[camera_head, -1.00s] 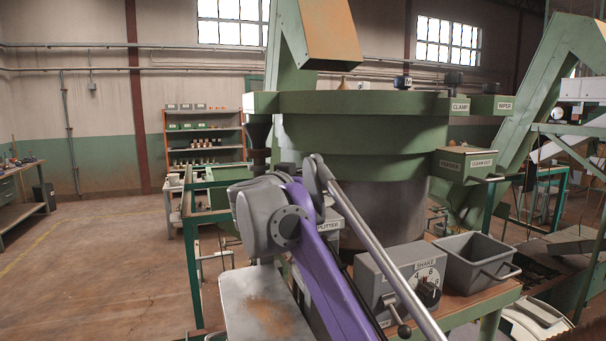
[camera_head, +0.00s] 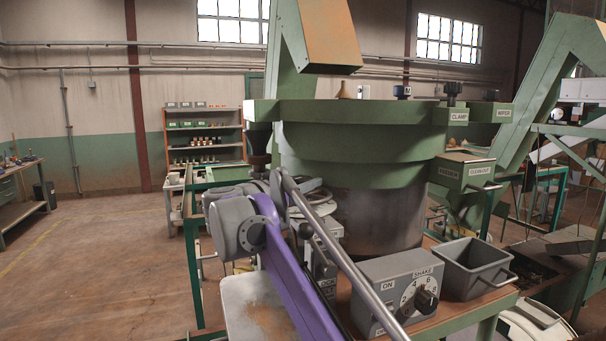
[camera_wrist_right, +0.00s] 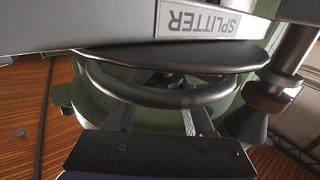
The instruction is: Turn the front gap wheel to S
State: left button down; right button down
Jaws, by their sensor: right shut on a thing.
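A dark grey ring-shaped wheel (camera_wrist_right: 150,98), which I take to be the front gap wheel, shows in the right wrist view under a flat plate and a box labelled SPLITTER (camera_wrist_right: 205,20). My right gripper (camera_wrist_right: 157,115) is at its near rim, shut on the wheel; the contact itself is hard to see. No S mark can be read. In the head view my purple and grey right arm reaches in front of the green bowl machine (camera_head: 360,148) and hides part of it. My left gripper is not in view.
A grey SHAKE box (camera_head: 395,290) with a numbered dial and a grey bin (camera_head: 474,268) stand right of my arm on the bench. A FEEDER box (camera_head: 463,170) juts out above. A shelf rack (camera_head: 205,125) stands behind. The floor at left is open.

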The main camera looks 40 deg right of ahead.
jog(key=shift+w+r+m+g+p, duration=0.1)
jog(key=shift+r+m+g+p, duration=0.1)
jog(key=shift+m+g, duration=0.25)
jog(key=shift+r+m+g+p, duration=0.1)
jog(key=shift+m+g+p, duration=0.15)
jog(key=shift+g, duration=0.4)
jog(key=shift+f+g, duration=0.2)
jog(key=shift+g, duration=0.1)
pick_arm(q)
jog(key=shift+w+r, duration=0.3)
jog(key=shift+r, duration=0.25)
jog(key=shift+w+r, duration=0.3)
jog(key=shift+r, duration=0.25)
pick_arm(e)
jog(key=shift+c, duration=1.4)
grip_release()
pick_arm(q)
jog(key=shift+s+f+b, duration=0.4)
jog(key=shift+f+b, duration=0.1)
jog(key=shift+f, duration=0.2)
pick_arm(e)
jog(key=s+a, duration=0.1)
jog(key=a, duration=0.9)
jog(key=shift+s+a, duration=0.3)
jog(key=shift+a, duration=0.05)
jog(key=shift+f, duration=0.1)
